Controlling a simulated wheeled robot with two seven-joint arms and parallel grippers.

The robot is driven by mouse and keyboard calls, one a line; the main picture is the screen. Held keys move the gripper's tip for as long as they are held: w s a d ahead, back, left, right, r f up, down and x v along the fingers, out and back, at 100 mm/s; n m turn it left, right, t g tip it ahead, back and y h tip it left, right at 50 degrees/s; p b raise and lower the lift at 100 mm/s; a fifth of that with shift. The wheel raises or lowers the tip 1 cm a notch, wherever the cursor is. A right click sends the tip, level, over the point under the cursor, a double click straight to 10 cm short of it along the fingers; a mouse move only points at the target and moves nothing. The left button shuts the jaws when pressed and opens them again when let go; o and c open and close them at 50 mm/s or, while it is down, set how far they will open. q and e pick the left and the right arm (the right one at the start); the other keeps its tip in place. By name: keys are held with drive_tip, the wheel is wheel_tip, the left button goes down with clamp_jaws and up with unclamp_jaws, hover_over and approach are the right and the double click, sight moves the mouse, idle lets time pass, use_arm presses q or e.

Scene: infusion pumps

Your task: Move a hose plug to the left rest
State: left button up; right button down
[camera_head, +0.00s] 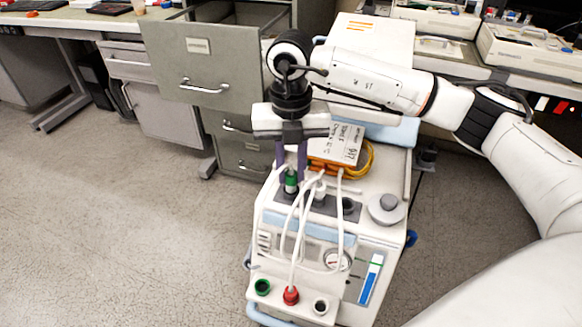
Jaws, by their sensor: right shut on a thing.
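The infusion pump (375,235) is a white cart with a dark grey strip of rests on top and several white hoses looping over its front. My right gripper (291,172) points down over the left end of this strip, its purple fingers shut on a green hose plug (291,184). The plug is upright at the left rest; I cannot tell whether it is fully seated. A red plug (291,295) is at the middle front port. The green-ringed front port (262,287) and the dark right port (321,306) look empty. My left gripper is out of view.
A labelled white box (337,147) and a coiled orange cable (365,160) lie behind the rests. A round grey knob (388,208) is on the pump's right top. A drawer cabinet (205,65) with an open drawer stands behind left. The floor at left is clear.

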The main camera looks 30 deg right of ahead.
drive_tip(key=shift+f+b, duration=0.45)
drive_tip(key=shift+f, duration=0.25)
drive_tip(key=c, duration=1.5)
unclamp_jaws()
